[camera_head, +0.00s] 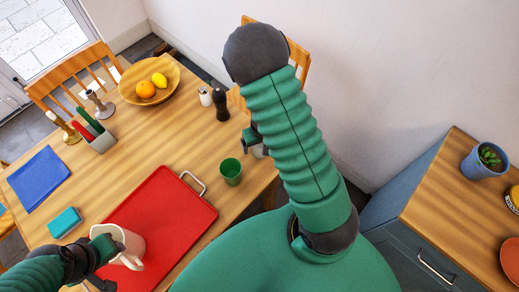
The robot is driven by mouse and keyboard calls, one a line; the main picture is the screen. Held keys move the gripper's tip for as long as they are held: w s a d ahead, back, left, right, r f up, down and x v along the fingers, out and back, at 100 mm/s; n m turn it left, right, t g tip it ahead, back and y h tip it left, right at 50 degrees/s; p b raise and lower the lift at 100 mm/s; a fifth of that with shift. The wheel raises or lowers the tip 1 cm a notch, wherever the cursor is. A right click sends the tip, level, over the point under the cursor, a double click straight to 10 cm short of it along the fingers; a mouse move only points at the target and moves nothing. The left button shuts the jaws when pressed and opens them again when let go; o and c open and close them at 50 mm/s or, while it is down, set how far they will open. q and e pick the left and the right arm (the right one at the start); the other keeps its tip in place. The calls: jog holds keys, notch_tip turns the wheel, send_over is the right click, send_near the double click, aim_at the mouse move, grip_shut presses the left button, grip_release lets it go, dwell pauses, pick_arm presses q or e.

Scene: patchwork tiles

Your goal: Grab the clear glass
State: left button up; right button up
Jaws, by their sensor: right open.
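My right gripper (253,138) is partly hidden behind my green arm, by the table's right end; its open jaws show only in part. A small greyish, see-through-looking shape (260,151) sits right at it and may be the clear glass; I cannot tell whether they touch. A green cup (231,172) stands upright on the table just left of it. My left gripper (98,262) is at the lower left, close beside a white mug (125,246); I cannot tell whether it touches the mug or how its jaws stand.
The wooden table (140,150) holds a red tray (165,205), a fruit bowl (150,80), a salt shaker (205,97), a pepper mill (221,104), a utensil holder (97,137), a blue mat (38,180) and a teal box (65,222). A cabinet (440,195) stands at right.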

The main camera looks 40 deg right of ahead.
jog(key=shift+r, duration=0.1)
jog(key=shift+c, duration=0.5)
jog(key=shift+s, duration=0.1)
jog(key=c, duration=1.6)
jog(key=shift+o, duration=0.2)
jog(key=shift+r, duration=0.1)
